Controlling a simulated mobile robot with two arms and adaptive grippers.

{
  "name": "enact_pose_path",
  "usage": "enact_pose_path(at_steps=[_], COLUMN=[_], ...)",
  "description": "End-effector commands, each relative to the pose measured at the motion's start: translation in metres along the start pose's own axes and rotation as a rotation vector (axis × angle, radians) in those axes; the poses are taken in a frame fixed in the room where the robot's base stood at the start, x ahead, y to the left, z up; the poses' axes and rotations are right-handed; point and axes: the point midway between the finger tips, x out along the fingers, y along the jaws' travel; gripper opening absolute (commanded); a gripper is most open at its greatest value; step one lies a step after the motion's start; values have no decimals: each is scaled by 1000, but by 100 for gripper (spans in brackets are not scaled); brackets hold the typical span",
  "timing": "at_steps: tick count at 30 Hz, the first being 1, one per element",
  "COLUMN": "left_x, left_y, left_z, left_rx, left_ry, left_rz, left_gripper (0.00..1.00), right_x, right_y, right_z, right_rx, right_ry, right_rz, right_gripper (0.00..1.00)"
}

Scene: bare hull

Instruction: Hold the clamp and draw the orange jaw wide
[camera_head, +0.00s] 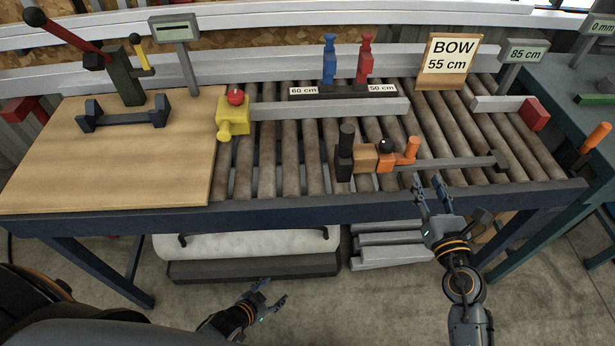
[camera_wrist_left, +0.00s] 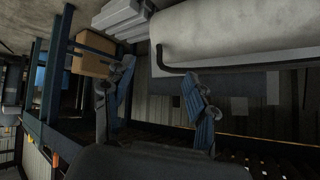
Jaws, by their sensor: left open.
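The clamp lies on the roller table, with a dark fixed jaw and upright black handle (camera_head: 345,152) at its left end. Its orange jaw (camera_head: 385,158) has a black knob and an orange handle (camera_head: 412,149) on the right. A light wooden block (camera_head: 364,157) sits between the jaws. The grey bar (camera_head: 455,163) runs right to a dark end piece. My right gripper (camera_head: 428,184) is open and empty at the table's front edge, just below the orange handle and bar. My left gripper (camera_head: 274,293) is open and empty, low in front of the table; its spread fingers show in the left wrist view (camera_wrist_left: 158,78).
A wooden board (camera_head: 120,170) covers the table's left end. A yellow piece with a red knob (camera_head: 233,118) stands left of the clamp, with a long grey bar (camera_head: 330,109) behind it. A white roll (camera_head: 245,246) lies below the table. Bare rollers (camera_head: 290,160) lie left of the clamp.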

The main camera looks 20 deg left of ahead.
Motion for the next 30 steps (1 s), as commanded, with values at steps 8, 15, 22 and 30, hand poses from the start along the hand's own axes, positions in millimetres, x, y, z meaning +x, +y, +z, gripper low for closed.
enact_pose_path(at_steps=[8, 15, 22, 30], left_x=[-33, -105, -142, -153], left_y=[-5, 11, -35, -62], left_z=[-166, -288, -367, -390], left_rx=[122, 184, -26, -160], left_ry=[406, 740, 783, 748], left_rz=[15, 40, 16, 39], left_gripper=[57, 57, 57, 57], right_x=[0, 0, 0, 0], right_y=[0, 0, 0, 0], right_z=[0, 0, 0, 0], right_rx=[0, 0, 0, 0], right_ry=[0, 0, 0, 0], right_rz=[0, 0, 0, 0], right_gripper=[38, 38, 38, 38])
